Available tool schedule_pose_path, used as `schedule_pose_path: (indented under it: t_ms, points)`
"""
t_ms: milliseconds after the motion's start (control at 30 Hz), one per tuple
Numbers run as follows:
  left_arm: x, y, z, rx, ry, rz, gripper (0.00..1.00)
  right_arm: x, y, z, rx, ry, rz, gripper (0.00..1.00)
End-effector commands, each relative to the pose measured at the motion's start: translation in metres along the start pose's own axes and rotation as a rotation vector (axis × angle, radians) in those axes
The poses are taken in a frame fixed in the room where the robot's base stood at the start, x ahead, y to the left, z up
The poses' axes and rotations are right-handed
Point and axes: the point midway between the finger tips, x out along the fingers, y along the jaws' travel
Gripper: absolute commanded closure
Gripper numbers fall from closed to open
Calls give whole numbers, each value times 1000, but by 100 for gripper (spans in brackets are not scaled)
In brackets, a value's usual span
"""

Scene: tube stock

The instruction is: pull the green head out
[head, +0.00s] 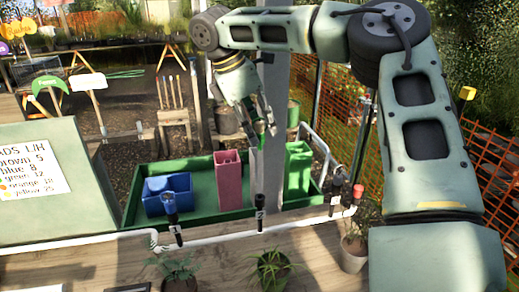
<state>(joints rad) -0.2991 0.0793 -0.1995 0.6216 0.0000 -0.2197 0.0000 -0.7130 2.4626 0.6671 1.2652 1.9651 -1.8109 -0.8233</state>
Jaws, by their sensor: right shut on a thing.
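My right gripper (256,126) hangs from the arm at the upper right, with its fingers pointing down above the green tray. It is shut on a small green piece, which looks like the green head (270,130); the fingers hide most of it. The piece is in the air, above and between the pink bin (228,178) and the green bin (298,170). My left gripper is not in view.
A blue bin (168,186) also stands in the green tray (205,222). A white pipe (222,236) with several upright black fittings runs along the wooden bench, with potted plants in front. A grey post stands close behind the gripper. A sign board (40,215) is at left.

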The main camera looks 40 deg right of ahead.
Motion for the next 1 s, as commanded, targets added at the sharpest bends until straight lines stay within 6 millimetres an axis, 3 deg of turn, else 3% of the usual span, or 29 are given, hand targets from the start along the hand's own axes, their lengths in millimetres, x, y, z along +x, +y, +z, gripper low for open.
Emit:
schedule_pose_path:
  t_ms: [533, 1000]
  points:
    - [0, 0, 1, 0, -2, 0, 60, -10, 0, 4, 0, 0, 0, 94]
    - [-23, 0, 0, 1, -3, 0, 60, -26, 0, 11, 0, 0, 0, 94]
